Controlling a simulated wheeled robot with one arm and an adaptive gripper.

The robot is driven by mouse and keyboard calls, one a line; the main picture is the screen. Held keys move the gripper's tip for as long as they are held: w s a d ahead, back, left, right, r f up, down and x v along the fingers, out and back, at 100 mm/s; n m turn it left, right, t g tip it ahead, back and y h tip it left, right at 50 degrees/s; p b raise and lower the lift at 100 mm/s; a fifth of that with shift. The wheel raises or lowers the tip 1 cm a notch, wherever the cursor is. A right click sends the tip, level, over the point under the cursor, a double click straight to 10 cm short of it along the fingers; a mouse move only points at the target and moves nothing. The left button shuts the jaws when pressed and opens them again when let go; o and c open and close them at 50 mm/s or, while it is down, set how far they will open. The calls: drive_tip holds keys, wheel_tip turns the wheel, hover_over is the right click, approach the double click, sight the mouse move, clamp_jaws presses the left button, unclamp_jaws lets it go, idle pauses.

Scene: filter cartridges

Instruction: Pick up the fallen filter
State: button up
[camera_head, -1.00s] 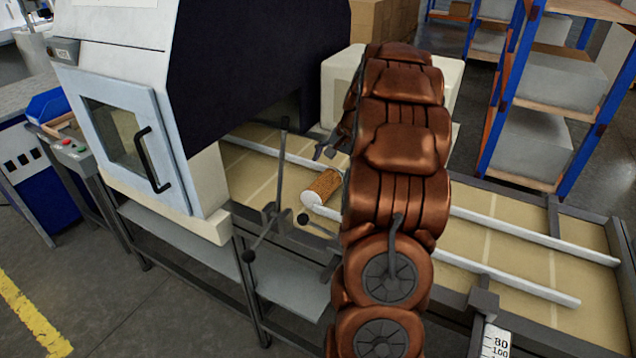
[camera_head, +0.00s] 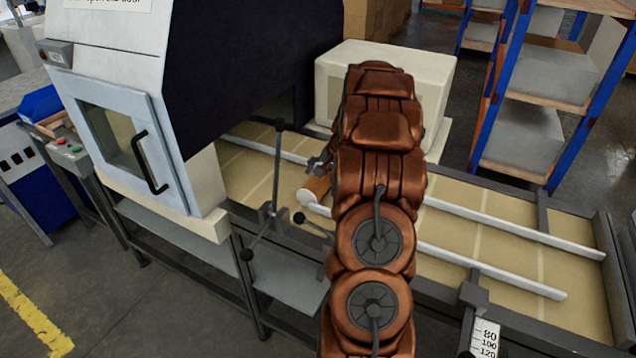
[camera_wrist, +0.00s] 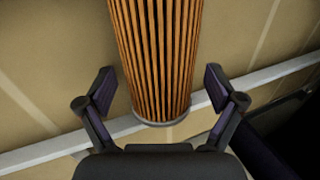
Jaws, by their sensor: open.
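The fallen filter is an orange-brown pleated cylinder with a pale end cap. In the wrist view the filter (camera_wrist: 156,55) lies on its side on the tan belt, its capped end toward me and close to the white rail. My gripper (camera_wrist: 159,82) is open, with one finger on each side of the filter's near end and a gap on both sides. In the head view the filter (camera_head: 317,187) shows only in part beside my copper-coloured arm, which hides the rest. My gripper (camera_head: 318,165) is mostly hidden there too.
The tan conveyor belt (camera_head: 515,250) has white guide rails (camera_head: 480,268) along it. A machine with a glazed door (camera_head: 125,140) stands at the left over the belt. A dark post with handles (camera_head: 272,205) stands near the filter. A blue-framed shelf (camera_head: 490,120) is behind right.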

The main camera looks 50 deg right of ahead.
drive_tip(key=c, duration=1.3)
